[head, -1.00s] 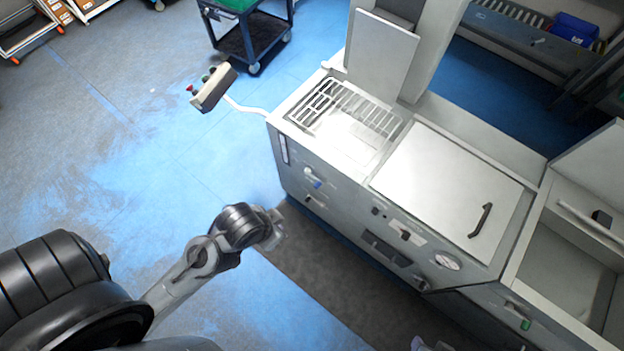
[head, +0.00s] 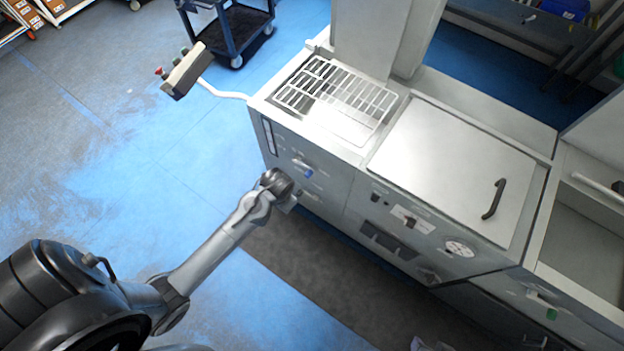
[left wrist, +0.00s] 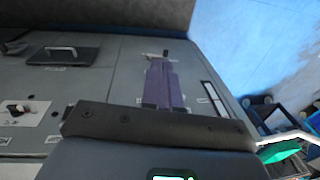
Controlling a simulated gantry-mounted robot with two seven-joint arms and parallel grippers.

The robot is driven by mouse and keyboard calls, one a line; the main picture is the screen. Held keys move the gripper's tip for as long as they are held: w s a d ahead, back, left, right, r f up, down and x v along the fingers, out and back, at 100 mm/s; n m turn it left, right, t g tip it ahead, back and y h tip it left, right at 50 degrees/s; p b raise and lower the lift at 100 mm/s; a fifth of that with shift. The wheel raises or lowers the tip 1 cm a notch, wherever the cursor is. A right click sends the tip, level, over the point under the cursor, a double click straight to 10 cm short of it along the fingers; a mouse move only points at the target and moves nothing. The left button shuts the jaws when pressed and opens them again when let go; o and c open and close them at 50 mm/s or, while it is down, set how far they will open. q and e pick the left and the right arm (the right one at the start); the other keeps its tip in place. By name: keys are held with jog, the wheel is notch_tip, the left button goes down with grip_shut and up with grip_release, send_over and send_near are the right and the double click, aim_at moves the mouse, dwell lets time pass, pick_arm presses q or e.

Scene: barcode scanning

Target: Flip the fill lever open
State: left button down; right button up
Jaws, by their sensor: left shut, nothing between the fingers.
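The machine's grey front panel (head: 335,200) is in the head view. A small lever with a blue tip (head: 308,172) sits on its left part. My left gripper (head: 290,204) is close in front of the panel, just below and left of that lever. In the left wrist view the purple fingers (left wrist: 164,72) are shut and empty. Their tips lie near a small metal lever (left wrist: 156,55) on the panel; contact cannot be told. Labels are too small to read, so I cannot tell which lever is the fill lever. A purplish tip of my right gripper (head: 428,345) shows at the bottom edge.
A gauge (head: 459,248), a black switch (head: 411,222) and a recessed handle (head: 388,240) are farther right on the panel. A control box (head: 186,71) hangs on a bent arm off the left side.

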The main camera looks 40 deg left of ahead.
pick_arm(q)
jog(key=w+a+f+t+b, duration=0.1)
jog(key=w+f+b, duration=0.25)
jog(key=w, duration=0.25)
jog(key=w+a+f+b, duration=0.1)
jog(key=w+f+b, duration=0.2)
jog(key=w+b, duration=0.2)
notch_tip(320, 180, up, 3)
jog(key=n+t+b, duration=0.1)
jog(key=t+b, duration=0.1)
jog(key=b, duration=0.3)
send_over(310, 172)
jog(key=s+d, duration=0.3)
jog(key=s, duration=0.1)
jog(key=shift+w+d+r, duration=0.1)
jog(key=shift+d+r, duration=0.05)
jog(key=shift+r, duration=0.05)
jog(key=b+x, duration=0.1)
jog(key=x, duration=0.3)
jog(key=b+x, duration=0.1)
jog(key=x, duration=0.3)
jog(key=s+b+x, duration=0.1)
jog(key=x, duration=0.3)
jog(key=shift+a+f, duration=0.65)
jog(key=shift+f, duration=0.4)
